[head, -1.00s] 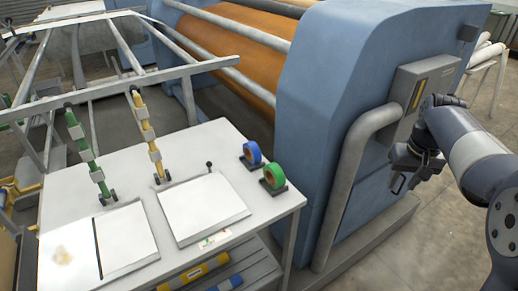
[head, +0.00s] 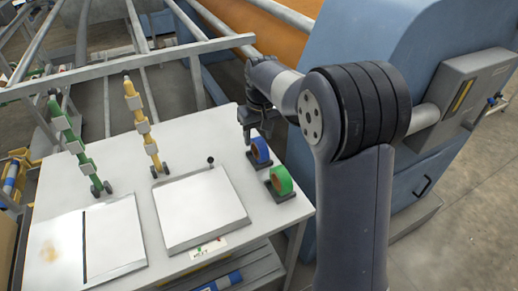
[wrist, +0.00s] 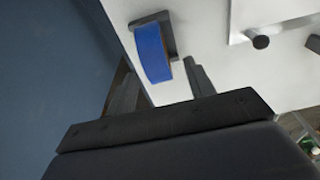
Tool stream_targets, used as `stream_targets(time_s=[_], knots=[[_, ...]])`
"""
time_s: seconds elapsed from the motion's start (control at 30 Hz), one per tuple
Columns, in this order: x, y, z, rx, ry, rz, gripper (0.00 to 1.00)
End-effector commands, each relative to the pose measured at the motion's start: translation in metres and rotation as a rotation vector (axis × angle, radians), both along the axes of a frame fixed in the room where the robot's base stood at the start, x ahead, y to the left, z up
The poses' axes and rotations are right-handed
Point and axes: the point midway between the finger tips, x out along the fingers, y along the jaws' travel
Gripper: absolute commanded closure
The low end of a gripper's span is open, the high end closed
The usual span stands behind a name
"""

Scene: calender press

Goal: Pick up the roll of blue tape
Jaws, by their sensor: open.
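The roll of blue tape (head: 260,150) stands upright on a small dark holder near the back right edge of the white table (head: 120,205). It also shows in the wrist view (wrist: 153,52), ahead of the fingers at the top. My gripper (head: 258,135) is above and beside the blue roll. In the wrist view the two fingers (wrist: 165,82) are apart with nothing held between them, and the blue roll lies just beyond their tips. I cannot tell the exact height of the fingers over the roll.
A roll of green tape (head: 281,180) stands on its own holder just in front of the blue one. White panels, a small black knob (head: 211,160), and green and yellow upright tools (head: 142,122) are on the table. The blue press housing (head: 400,75) stands close on the right.

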Motion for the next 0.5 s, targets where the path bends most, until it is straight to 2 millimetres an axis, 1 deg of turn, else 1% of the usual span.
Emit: stream_targets(time_s=[0.03, 0.17, 0.23, 0.4, 0.5], knots=[[0.000, 0.000, -0.005, -0.001, 0.002, 0.000, 0.49], [0.001, 0.000, -0.013, 0.000, 0.001, 0.000, 0.49], [0.000, -0.001, -0.020, 0.000, 0.003, 0.000, 0.49], [0.001, -0.003, -0.047, -0.001, 0.004, 0.001, 0.49], [0.003, -0.002, -0.057, 0.000, 0.001, 0.001, 0.49]])
